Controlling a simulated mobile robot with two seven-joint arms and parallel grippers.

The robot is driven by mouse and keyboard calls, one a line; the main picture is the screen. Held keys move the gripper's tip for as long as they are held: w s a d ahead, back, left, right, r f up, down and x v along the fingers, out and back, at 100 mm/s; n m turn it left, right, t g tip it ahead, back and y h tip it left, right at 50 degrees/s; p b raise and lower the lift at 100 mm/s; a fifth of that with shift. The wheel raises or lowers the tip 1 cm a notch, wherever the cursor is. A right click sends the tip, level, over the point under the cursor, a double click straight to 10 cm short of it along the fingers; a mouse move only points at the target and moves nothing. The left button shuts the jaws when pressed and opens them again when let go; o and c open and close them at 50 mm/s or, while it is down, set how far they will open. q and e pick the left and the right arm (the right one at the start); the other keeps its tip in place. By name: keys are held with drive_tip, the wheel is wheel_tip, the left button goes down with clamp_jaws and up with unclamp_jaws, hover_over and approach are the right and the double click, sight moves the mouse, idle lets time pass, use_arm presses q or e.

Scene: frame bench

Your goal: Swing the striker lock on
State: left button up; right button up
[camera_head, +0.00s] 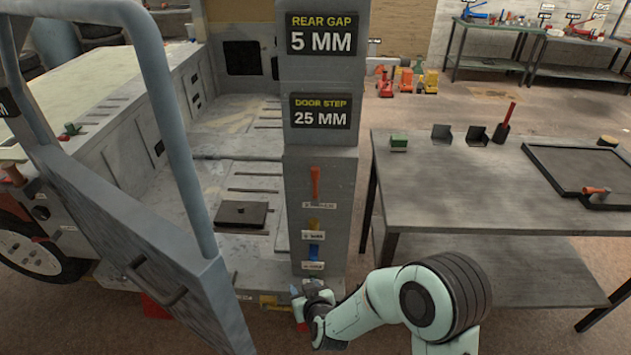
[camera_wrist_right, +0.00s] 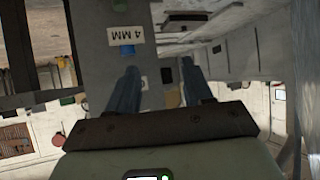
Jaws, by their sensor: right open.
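A grey door pillar (camera_head: 345,200) stands in the middle of the head view. On its front are an orange-red handle (camera_head: 315,183), a small yellow piece (camera_head: 313,224) and a blue piece (camera_head: 314,250), each above a small label. I cannot tell which part is the striker lock. My right gripper (camera_head: 300,292) is low at the pillar's foot, below the blue piece. In the right wrist view its two fingers (camera_wrist_right: 160,72) are apart with nothing held between them. A blue piece (camera_wrist_right: 127,51) and an upside-down "4 MM" label (camera_wrist_right: 126,37) show beyond the left finger. My left gripper is out of view.
The open grey door (camera_head: 130,235) with its tubular frame stands at the left. A metal table (camera_head: 480,200) with a black tray (camera_head: 580,172) and small parts stands close on the right. A dark flat plate (camera_head: 241,214) lies on the vehicle floor.

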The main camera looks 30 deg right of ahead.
wheel_tip(320, 180, up, 16)
drive_tip(key=w+d+m+t+h, duration=0.1)
drive_tip(key=w+d+t+h, duration=0.2)
drive_tip(key=t, duration=0.1)
drive_tip(key=m+t+h+b, duration=0.1)
drive_tip(key=m+h, duration=0.1)
approach(316, 173)
drive_tip(key=p+x, duration=0.1)
drive_tip(key=x, duration=0.8)
drive_tip(key=shift+w, duration=0.3)
clamp_jaws()
